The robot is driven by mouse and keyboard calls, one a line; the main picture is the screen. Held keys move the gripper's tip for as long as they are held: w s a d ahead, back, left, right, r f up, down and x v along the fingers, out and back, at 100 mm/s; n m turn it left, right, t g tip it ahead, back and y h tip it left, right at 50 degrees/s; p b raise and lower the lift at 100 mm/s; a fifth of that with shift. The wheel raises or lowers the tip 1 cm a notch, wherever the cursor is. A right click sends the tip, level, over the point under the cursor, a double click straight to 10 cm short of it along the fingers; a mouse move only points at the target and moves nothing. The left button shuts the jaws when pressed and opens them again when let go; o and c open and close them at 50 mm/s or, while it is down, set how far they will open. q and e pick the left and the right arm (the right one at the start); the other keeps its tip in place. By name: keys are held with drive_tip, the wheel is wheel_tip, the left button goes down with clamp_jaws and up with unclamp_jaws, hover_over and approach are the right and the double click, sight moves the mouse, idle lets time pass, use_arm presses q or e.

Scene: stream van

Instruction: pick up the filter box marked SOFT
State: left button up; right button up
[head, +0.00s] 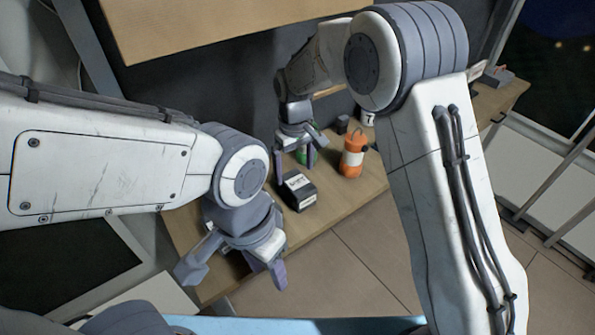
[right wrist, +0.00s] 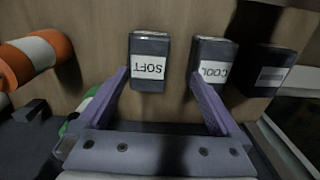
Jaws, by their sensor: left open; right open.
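The SOFT filter box (right wrist: 149,68) is a dark box with a white label, upside down in the right wrist view. My right gripper (right wrist: 160,75) is open and empty; its purple fingers point towards the boxes, with the SOFT box ahead between them, nearer the left finger. A dark COOL box (right wrist: 212,70) stands just right of it, beyond the right finger. In the head view my right gripper (head: 300,137) hangs over the desk, near a dark box (head: 298,190) whose label I cannot read. My left gripper (head: 235,272) is open and empty at the desk's near left end.
A third dark box (right wrist: 263,72) with a pale label is right of COOL. An orange and white container (head: 352,155) stands on the desk (head: 355,195), right of my right gripper. A green item (head: 303,157) is under that gripper. A shelf (head: 200,25) overhangs the back.

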sight(297, 182)
drive_tip(key=shift+w+d+f+p, duration=0.1)
drive_tip(key=shift+w+f+p, duration=0.15)
drive_tip(key=shift+w, duration=0.3)
drive_tip(key=shift+w+d+f+p, duration=0.1)
drive_tip(key=shift+w+f, duration=0.1)
drive_tip(key=shift+w, duration=0.3)
wheel_tip(297, 182, down, 5)
drive_tip(key=shift+r+p, duration=0.15)
drive_tip(key=shift+p, duration=0.55)
drive_tip(key=shift+f+p, duration=0.45)
drive_tip(key=shift+f, duration=0.05)
drive_tip(key=f+p, duration=0.2)
drive_tip(key=f, duration=0.2)
drive_tip(key=shift+d+f, duration=0.1)
drive_tip(key=shift+d, duration=0.1)
drive_tip(key=shift+f, duration=0.25)
use_arm(q)
wheel_tip(297, 182, up, 6)
use_arm(e)
drive_tip(key=shift+w+r, duration=0.1)
drive_tip(key=c, duration=1.4)
